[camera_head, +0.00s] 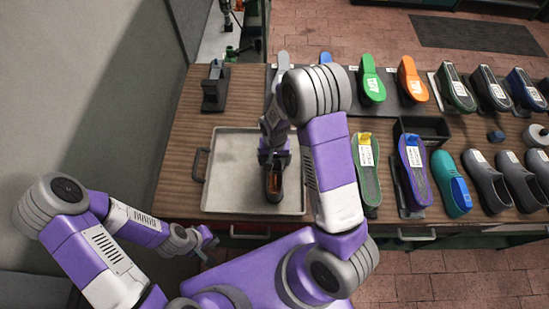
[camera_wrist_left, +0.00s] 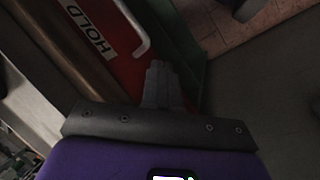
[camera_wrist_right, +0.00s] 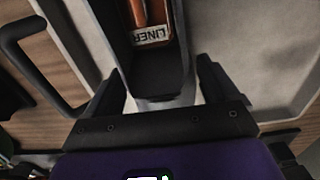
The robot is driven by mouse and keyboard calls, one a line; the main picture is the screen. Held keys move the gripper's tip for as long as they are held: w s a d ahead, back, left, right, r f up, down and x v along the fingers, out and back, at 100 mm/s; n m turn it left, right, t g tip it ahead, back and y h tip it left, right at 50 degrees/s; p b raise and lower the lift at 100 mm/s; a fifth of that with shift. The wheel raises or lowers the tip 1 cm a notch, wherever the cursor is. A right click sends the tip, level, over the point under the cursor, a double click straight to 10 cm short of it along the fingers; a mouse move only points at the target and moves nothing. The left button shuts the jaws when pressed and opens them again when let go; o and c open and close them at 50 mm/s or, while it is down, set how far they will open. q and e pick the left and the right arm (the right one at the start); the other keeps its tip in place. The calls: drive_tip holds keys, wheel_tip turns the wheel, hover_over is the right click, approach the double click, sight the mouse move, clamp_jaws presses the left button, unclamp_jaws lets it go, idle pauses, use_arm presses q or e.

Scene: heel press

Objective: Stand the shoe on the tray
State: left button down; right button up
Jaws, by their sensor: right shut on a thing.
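The dark shoe (camera_head: 273,190), with an orange-brown inside, is over the front right part of the grey tray (camera_head: 228,160). My right gripper (camera_head: 274,158) is shut on one end of it. In the right wrist view the shoe (camera_wrist_right: 160,75) lies between the fingers (camera_wrist_right: 158,95), and a "LINER" label shows inside it. I cannot tell whether its sole touches the tray. My left gripper (camera_head: 207,242) is empty, in front of the bench and left of the tray's front edge. Its fingers (camera_wrist_left: 162,85) are together in the left wrist view.
A dark handle (camera_head: 200,166) sticks out at the tray's left side. A black device (camera_head: 215,88) stands behind it on the wooden bench. Insoles, such as a green one (camera_head: 371,80), and several shoes fill the right side. A grey wall (camera_head: 90,110) bounds the left.

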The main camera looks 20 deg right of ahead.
drive_tip(key=shift+r, duration=0.1)
drive_tip(key=o, duration=1.1)
wheel_tip(320, 180, up, 12)
drive_tip(key=shift+p, duration=0.3)
